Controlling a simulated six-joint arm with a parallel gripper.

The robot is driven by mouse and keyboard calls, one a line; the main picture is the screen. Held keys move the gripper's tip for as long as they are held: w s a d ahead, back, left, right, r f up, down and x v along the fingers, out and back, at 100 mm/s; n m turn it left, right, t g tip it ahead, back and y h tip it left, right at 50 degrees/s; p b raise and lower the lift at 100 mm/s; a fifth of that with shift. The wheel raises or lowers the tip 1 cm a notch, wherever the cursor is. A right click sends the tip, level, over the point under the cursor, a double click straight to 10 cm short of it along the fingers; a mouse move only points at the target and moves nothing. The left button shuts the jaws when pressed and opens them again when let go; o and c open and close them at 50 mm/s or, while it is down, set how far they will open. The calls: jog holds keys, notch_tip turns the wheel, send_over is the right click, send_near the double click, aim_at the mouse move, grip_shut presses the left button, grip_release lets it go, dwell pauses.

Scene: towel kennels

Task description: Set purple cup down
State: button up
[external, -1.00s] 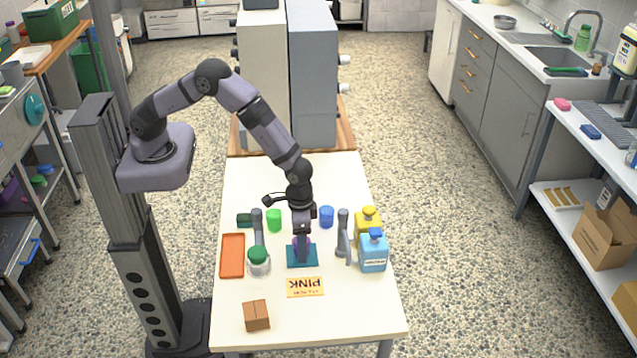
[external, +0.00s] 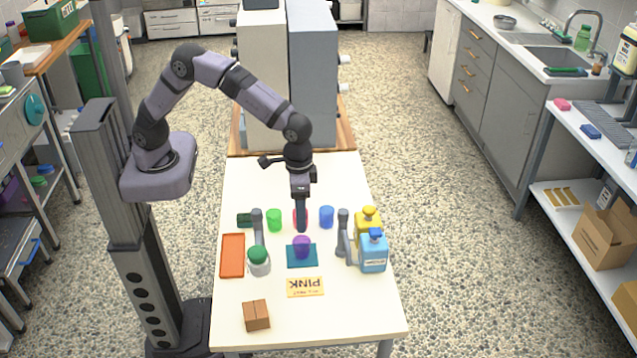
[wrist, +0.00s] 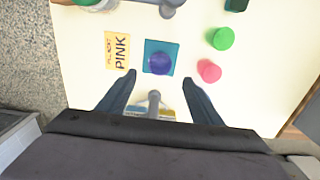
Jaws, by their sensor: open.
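The purple cup (external: 302,242) stands on the teal mat (external: 292,263) in the middle of the table. In the wrist view the purple cup (wrist: 160,64) is over the lower part of the mat (wrist: 150,45). My gripper (external: 301,226) is above and behind the cup, apart from it. Its fingers are open with nothing between them; they also show in the wrist view (wrist: 159,77). A pink cup (wrist: 209,70) stands behind the mat, mostly hidden by my gripper in the external view.
A green cup (external: 274,219) and a blue cup (external: 326,217) stand behind the mat. Grey posts (external: 343,237) and soap bottles (external: 373,253) flank it at the right; an orange tray (external: 232,255) and jar (external: 258,262) lie left. A PINK card (external: 305,287) lies in front.

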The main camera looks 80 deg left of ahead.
jog(key=s+a+f, duration=0.1)
jog(key=s+a, duration=1.8)
jog(key=a, duration=0.2)
jog(key=shift+a+f, duration=0.2)
jog(key=shift+a, duration=0.05)
